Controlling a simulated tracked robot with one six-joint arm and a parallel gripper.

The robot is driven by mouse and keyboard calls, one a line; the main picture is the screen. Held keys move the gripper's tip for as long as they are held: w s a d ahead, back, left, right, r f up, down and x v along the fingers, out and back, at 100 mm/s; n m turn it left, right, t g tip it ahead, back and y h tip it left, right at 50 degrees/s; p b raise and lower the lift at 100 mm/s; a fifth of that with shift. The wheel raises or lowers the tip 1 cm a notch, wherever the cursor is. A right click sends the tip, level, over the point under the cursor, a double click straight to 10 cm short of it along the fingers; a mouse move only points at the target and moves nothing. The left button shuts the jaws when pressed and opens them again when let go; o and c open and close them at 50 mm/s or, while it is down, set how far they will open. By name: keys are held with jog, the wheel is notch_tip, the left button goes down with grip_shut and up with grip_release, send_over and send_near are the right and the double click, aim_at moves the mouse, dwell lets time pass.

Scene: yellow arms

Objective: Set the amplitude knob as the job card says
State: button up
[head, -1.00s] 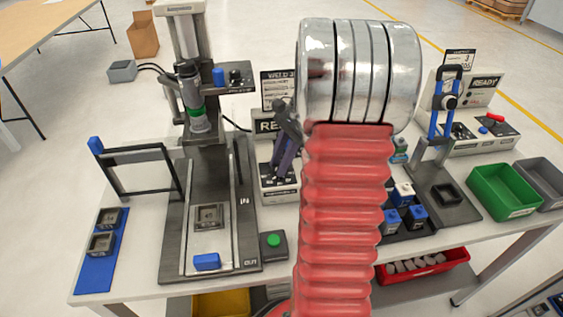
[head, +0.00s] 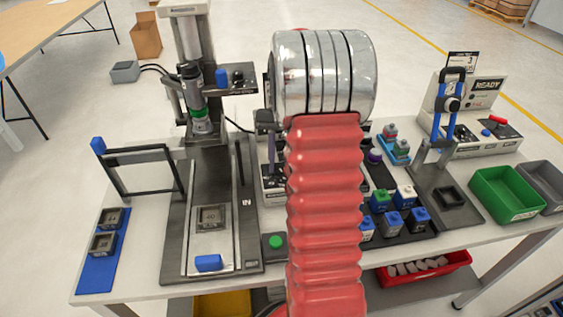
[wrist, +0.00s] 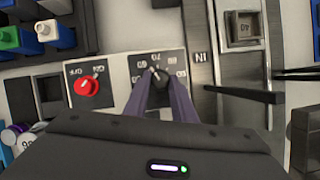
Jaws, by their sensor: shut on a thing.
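The two purple-grey fingers of my gripper (wrist: 158,82) are shut on the knob, one on each side. In the head view my red arm hides most of the gripper and the white control box (head: 272,198). The sign behind that box is hidden too.
A red switch knob (wrist: 88,86) is left of the black knob on the panel. The dark press base (head: 176,225) stands left of the control box. A green button box (head: 274,244) is in front. Blue containers (head: 391,220) and a green bin (head: 505,195) are to the right.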

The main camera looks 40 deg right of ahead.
jog(key=shift+s+a+n+g+h, duration=0.15)
jog(key=shift+n+g+h, duration=0.2)
jog(key=shift+n, duration=0.85)
jog(key=o, duration=1.1)
jog(key=shift+c, duration=0.2)
jog(key=v, duration=1.3)
jog(key=shift+w+r, duration=0.3)
